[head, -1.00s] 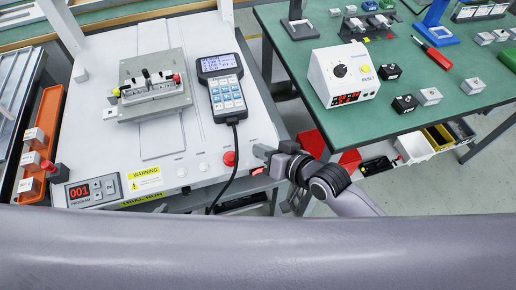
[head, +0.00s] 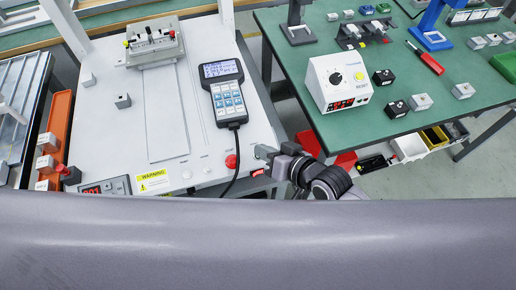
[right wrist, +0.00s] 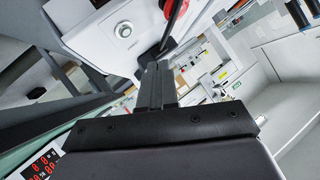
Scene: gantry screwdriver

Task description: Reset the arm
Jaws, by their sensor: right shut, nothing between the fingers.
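My right gripper (head: 263,152) is shut and empty beside the right front corner of the white gantry machine (head: 205,160), close to the red emergency-stop button (head: 232,161). In the right wrist view its closed fingers (right wrist: 155,85) point towards the machine's front, near a round silver button (right wrist: 125,29) and a red knob (right wrist: 170,8). I cannot tell whether the fingers touch the machine. The grey fixture (head: 154,44) sits towards the back of the machine's bed. My left gripper is not in view.
A handheld pendant (head: 223,92) with a black cable lies on the machine's right side. A small grey block (head: 123,101) sits on the bed. An orange tray (head: 57,130) stands left. The green table (head: 340,133) at right holds a white controller (head: 338,84) and several blocks.

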